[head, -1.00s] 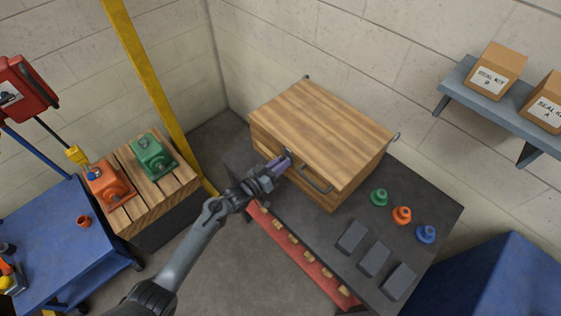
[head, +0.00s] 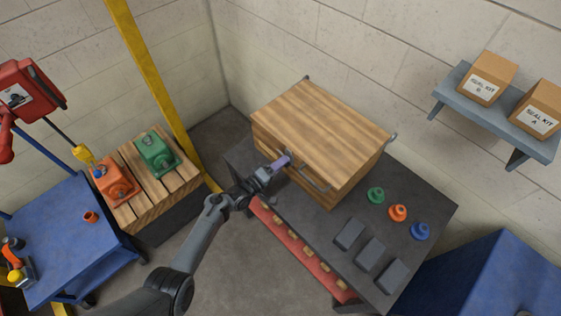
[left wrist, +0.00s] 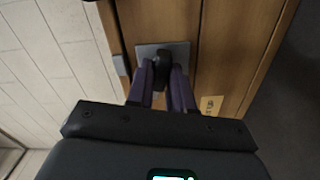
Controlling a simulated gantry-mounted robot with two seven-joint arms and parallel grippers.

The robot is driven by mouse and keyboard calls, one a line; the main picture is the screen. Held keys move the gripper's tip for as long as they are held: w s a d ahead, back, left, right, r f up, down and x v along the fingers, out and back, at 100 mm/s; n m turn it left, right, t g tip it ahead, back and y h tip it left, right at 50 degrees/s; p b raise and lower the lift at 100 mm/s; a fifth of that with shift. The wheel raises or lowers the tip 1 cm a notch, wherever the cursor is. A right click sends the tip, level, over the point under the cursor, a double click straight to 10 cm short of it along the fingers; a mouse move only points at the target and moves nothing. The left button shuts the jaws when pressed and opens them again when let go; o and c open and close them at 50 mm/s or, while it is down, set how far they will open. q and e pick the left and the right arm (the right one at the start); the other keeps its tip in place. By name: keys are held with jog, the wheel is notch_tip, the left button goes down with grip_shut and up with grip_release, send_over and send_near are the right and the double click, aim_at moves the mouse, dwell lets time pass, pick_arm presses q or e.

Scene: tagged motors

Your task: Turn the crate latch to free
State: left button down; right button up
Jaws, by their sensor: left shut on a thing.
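The wooden crate (head: 318,125) stands on the dark bench, lid down, with a metal handle on its front. In the left wrist view the crate front (left wrist: 235,45) carries a grey latch plate (left wrist: 178,52) with a dark latch knob (left wrist: 163,68). My left gripper (head: 284,161) is at the left part of the crate's front. Its purple fingers (left wrist: 163,88) are shut on the latch knob, one on each side. In the head view the gripper hides the latch. My right gripper is not in view.
Green, orange and blue knobs (head: 398,213) and several dark blocks (head: 370,256) lie on the bench (head: 330,228) right of the crate. A blue cart (head: 60,235) and a pallet with green and orange motors (head: 155,153) stand at left. A shelf (head: 500,118) holds boxes.

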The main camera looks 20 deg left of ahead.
pick_arm(q)
jog(key=shift+n+p, duration=0.3)
jog(key=shift+n, duration=1.1)
jog(key=c, duration=1.1)
grip_release()
jog(key=shift+s, duration=0.1)
jog(key=p+v, duration=0.2)
jog(key=v, duration=0.8)
jog(key=shift+s+a, duration=0.2)
jog(key=shift+s, duration=0.1)
